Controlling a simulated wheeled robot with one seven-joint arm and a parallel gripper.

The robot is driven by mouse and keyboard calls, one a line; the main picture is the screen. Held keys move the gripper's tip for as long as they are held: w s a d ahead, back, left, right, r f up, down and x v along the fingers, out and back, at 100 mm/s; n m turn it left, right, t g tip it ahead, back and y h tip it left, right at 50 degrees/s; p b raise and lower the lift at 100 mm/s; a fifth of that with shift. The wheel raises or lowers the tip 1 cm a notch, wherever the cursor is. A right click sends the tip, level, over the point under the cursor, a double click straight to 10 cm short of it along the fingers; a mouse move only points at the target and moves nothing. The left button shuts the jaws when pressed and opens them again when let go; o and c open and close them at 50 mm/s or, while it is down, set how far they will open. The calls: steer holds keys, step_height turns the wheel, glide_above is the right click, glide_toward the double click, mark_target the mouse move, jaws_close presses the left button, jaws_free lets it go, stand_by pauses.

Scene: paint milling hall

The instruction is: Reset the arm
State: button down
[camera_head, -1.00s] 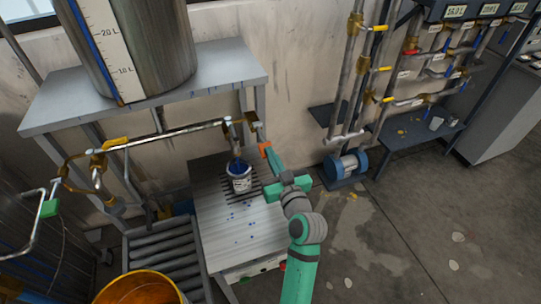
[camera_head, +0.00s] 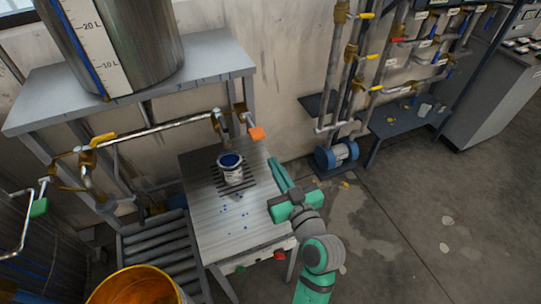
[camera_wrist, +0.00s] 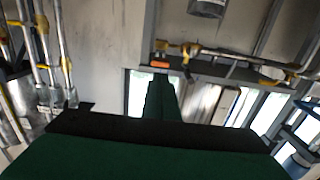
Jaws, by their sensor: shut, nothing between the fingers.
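My gripper (camera_head: 277,168) is shut and empty, to the right of the can and over the right edge of the metal bench. Its closed green fingers also show in the wrist view (camera_wrist: 161,95), pointing toward the pipe and wall. A small white can (camera_head: 231,171) with blue paint in it stands upright on the bench's slotted grate. The orange valve handle (camera_head: 256,133) on the pipe outlet is beyond my fingertips and apart from them. It also shows in the wrist view (camera_wrist: 159,64).
The metal bench (camera_head: 205,215) has blue paint drops on it. A large tank (camera_head: 125,45) stands on a shelf at the upper left. An orange bucket (camera_head: 125,287) is at the bottom left. A blue pump (camera_head: 337,155) and pipes stand at the right.

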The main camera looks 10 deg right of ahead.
steer(key=shift+s, duration=0.4)
steer(key=shift+w+d, duration=0.1)
steer(key=shift+w, duration=0.05)
steer(key=s+a+f+m+g+h, duration=0.1)
steer(key=s+a+f+m+h, duration=0.15)
steer(key=s+f, duration=0.5)
steer(key=s+a+f+m+g+h, duration=0.1)
steer(key=s+a+f+h, duration=0.15)
steer(key=s+f, duration=0.55)
steer(key=s+a+n+y, duration=0.1)
steer(key=s+a, duration=0.3)
steer(key=s, duration=0.5)
steer(key=s+a+y, duration=0.1)
steer(key=s+a, duration=0.3)
steer(key=s, duration=0.5)
steer(key=shift+f+n, duration=0.15)
steer(key=shift+n, duration=0.2)
steer(key=shift+a, duration=0.15)
